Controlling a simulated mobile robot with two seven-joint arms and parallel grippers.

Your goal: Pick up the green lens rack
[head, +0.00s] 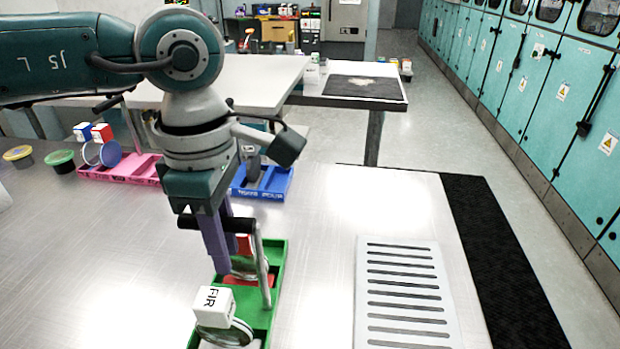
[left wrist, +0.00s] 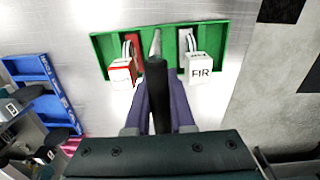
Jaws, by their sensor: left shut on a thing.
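The green lens rack (head: 278,258) is at the front middle of the metal table in the head view, and it also shows at the top of the left wrist view (left wrist: 106,48). It holds a white FIR block (head: 214,304) with a round lens and a red-and-white block (left wrist: 122,73). A grey post rises from its middle to a black handle bar (left wrist: 157,92). My left gripper (head: 219,250) is above the rack, its purple fingers shut on the handle bar. I cannot tell whether the rack's base touches the table. My right gripper is not in view.
A pink rack (head: 120,170) and a blue rack (head: 265,184) stand farther back on the table. Two small tubs, one with a green rim (head: 60,160), are at the left. A slotted white plate (head: 405,290) lies right of the green rack, near a black strip (head: 500,260).

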